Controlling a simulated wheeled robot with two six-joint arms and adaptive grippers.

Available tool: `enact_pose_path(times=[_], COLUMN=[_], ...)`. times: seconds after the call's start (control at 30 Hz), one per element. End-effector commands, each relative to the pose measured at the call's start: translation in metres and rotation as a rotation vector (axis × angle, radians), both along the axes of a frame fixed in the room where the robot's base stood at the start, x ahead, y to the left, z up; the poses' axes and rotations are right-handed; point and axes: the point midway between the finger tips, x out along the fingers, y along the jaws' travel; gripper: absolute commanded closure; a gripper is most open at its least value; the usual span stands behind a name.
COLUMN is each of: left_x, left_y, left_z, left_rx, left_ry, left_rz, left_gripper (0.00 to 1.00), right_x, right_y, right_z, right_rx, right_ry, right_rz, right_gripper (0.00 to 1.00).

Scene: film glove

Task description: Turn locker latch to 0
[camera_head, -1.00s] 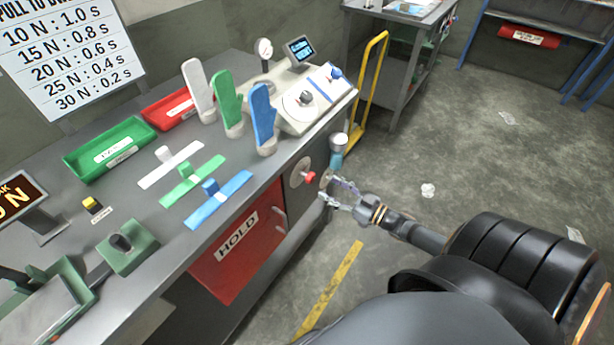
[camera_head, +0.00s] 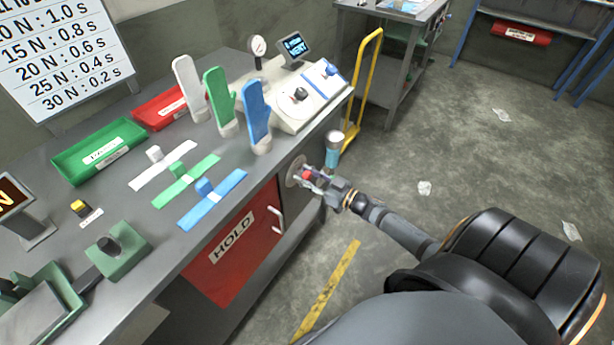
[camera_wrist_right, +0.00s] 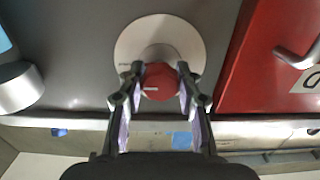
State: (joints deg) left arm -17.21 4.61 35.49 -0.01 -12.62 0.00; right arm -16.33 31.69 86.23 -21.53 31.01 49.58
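The locker latch is a red knob (camera_wrist_right: 160,82) with a pale mark on its face, on a round pale plate (camera_wrist_right: 150,42) beside the red locker door. In the head view the knob (camera_head: 308,175) is partly covered by my right gripper (camera_head: 311,177). In the right wrist view my right gripper (camera_wrist_right: 161,80) has one finger on each side of the knob. The fingers are spread and very close to its sides; I cannot tell whether they touch it. Any scale numbers on the plate are not readable. My left gripper is not in view.
The red locker door (camera_head: 235,250) reads HOLD and has a pale handle (camera_head: 275,220) left of the latch. A cylinder with a blue-green band (camera_head: 333,155) is close right of my gripper. Glove forms and trays stand on the bench (camera_head: 160,250). The floor to the right is mostly clear.

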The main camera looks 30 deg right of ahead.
Motion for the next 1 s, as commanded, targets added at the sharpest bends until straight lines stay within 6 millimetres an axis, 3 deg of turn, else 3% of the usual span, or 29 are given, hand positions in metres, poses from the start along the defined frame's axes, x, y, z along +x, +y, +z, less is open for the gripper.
enact_pose_path(times=[0.03,0.17,0.57,1.0], left_x=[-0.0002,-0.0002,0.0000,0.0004], left_y=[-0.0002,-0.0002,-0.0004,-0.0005], left_z=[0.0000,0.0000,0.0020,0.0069], left_rx=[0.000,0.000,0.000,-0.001], left_ry=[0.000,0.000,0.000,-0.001], left_rz=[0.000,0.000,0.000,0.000], left_gripper=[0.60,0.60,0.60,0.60], right_x=[-0.0002,-0.0003,-0.0003,-0.0005], right_y=[0.0001,0.0002,0.0003,0.0001], right_z=[-0.0002,-0.0002,0.0002,-0.0003], right_rx=[0.000,0.000,-0.089,-0.443], right_ry=[0.000,0.000,-0.037,-0.182], right_rz=[0.000,0.000,0.000,-0.001], right_gripper=[0.82,0.98,0.98,0.98])
